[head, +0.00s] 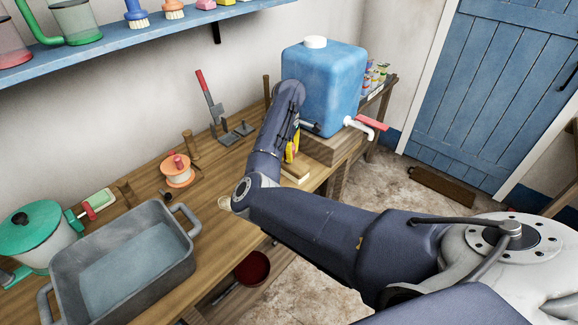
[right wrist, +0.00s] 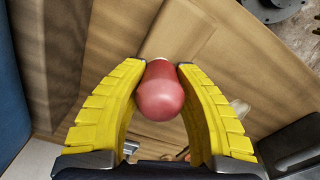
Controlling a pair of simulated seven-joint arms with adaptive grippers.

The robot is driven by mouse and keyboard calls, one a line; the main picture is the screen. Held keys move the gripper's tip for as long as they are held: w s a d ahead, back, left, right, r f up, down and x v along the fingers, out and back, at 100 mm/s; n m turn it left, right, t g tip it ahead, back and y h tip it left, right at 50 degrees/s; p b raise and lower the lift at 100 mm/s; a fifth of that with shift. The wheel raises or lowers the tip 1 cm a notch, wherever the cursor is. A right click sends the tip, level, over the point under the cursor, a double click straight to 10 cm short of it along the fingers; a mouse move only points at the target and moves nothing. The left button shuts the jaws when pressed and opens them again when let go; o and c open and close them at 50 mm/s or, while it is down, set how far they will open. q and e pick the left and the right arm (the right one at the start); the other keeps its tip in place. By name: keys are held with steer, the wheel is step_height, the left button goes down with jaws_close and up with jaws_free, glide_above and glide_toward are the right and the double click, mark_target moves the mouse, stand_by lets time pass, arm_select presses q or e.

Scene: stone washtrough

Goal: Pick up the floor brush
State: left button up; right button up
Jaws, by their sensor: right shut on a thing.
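My right gripper (right wrist: 162,72) has its yellow fingers closed around a red rounded knob (right wrist: 160,97). The knob has a pale end, and the rest of what it may belong to is hidden. In the head view the right gripper (head: 291,148) points down at the wooden bench, beside the blue water tank, mostly hidden behind my own arm. No floor brush can be made out for certain; I cannot tell whether the red knob is part of it. A blue-handled brush (head: 136,14) and an orange-handled brush (head: 173,10) stand on the wall shelf. My left gripper is not in view.
The blue tank (head: 322,85) with a white tap stands on a wooden block close to my right gripper. A grey basin (head: 122,262), an orange spool (head: 176,172) and a grey lever tool (head: 215,115) are on the bench. A long brown thing (head: 441,187) lies by the door.

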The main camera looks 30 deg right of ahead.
steer(key=shift+r, duration=0.15)
jaws_close()
step_height(320, 180, up, 20)
stand_by(0.6)
steer(key=shift+o, duration=2)
jaws_free()
steer(key=c, duration=0.4)
